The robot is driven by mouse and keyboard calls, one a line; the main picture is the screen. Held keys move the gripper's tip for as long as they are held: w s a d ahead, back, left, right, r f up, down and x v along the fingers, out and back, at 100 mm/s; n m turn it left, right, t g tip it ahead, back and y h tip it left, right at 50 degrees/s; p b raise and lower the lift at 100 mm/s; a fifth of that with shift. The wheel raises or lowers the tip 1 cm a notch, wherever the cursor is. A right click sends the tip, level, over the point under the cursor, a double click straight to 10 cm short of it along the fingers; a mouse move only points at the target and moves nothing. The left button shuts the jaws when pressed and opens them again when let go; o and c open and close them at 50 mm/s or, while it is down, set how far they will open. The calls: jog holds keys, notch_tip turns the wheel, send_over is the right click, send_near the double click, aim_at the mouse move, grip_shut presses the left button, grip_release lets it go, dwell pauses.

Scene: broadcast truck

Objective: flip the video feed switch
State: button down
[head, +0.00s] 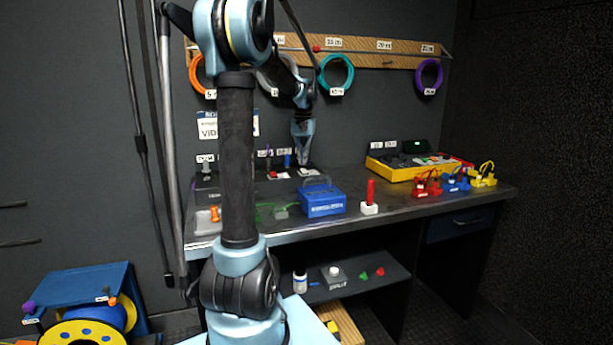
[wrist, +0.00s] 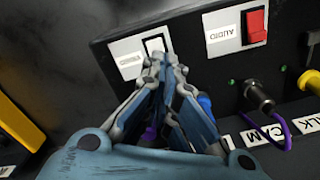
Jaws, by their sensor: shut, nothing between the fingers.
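A black panel (wrist: 208,70) fills the upper part of the wrist view. On it is a white switch (wrist: 155,42) with an upside-down label (wrist: 128,66) beside it, too blurred to read surely. To its right is a red switch (wrist: 257,26), its label reading AUDIO upside down. My gripper (wrist: 165,62) is shut and empty, its fingertips close to the white switch and covering its lower part. I cannot tell whether they touch it. In the head view my gripper (head: 304,160) points down at the panel on the workbench's back.
Plugs with purple and blue parts sit on the panel's front, near the fingers. A blue box (head: 322,199) and a red-handled tool (head: 370,196) stand on the bench (head: 405,208). A yellow console (head: 402,171) is to the right. Coiled cables hang on the wall.

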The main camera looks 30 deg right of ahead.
jog(key=shift+f, duration=1.05)
dwell(0.6)
jog(key=shift+r, duration=3.55)
